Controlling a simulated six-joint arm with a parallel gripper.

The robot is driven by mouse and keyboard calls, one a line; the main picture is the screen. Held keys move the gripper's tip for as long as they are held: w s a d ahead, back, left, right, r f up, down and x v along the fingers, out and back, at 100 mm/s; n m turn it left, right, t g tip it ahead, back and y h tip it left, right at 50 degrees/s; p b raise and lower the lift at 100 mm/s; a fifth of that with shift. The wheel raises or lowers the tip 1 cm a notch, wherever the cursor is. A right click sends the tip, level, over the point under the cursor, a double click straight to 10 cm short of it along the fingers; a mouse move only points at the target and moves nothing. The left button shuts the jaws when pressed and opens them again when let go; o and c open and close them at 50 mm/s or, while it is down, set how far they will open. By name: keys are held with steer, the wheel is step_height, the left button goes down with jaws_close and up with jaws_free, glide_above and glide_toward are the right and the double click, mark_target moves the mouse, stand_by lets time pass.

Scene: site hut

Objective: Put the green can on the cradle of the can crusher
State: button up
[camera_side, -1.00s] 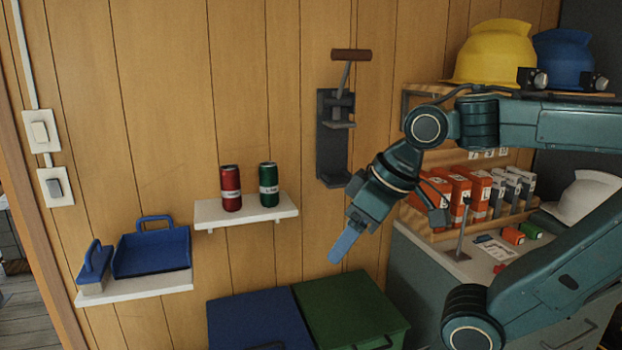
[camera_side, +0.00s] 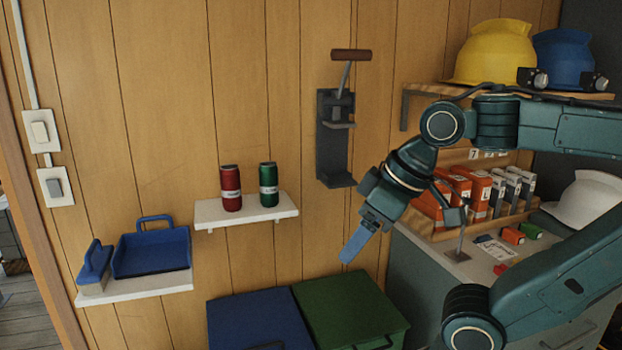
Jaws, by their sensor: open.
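The green can (camera_side: 268,185) stands upright on a small white wall shelf (camera_side: 246,212), to the right of a red can (camera_side: 231,188). The can crusher (camera_side: 334,130) is fixed to the wooden wall to the right of the shelf. It has a brown handle at the top, a small ledge midway and another at its lower end. My gripper (camera_side: 355,244) is open and empty, pointing down and left. It is below and right of the crusher, apart from both cans.
A blue bin (camera_side: 258,318) and a green bin (camera_side: 345,305) stand below. A lower shelf (camera_side: 135,287) holds a blue dustpan (camera_side: 152,250) and brush (camera_side: 95,262). At right, a cabinet carries a rack of orange and grey packs (camera_side: 480,192); helmets (camera_side: 490,52) sit above.

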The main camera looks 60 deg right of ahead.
mark_target(269, 194)
steer(key=w+d+r+n+t+y, duration=0.1)
steer(key=w+d+n+t+y, duration=0.2)
steer(key=w, duration=0.9)
steer(key=w+d+r+n+t, duration=0.15)
steer(key=w+d, duration=0.25)
steer(key=w, duration=0.7)
steer(key=w+d+m+t+h, duration=0.3)
steer(key=d+t, duration=0.5)
steer(key=d, duration=1.2)
steer(key=shift+m+y, duration=0.35)
steer(key=shift+y, duration=0.45)
steer(key=f, duration=0.5)
steer(key=shift+w+a+f, duration=0.15)
steer(key=shift+w+a, duration=0.1)
steer(key=shift+w, duration=0.15)
steer(key=shift+f, duration=0.4)
steer(key=shift+w, duration=0.65)
steer(key=shift+w+a, duration=0.1)
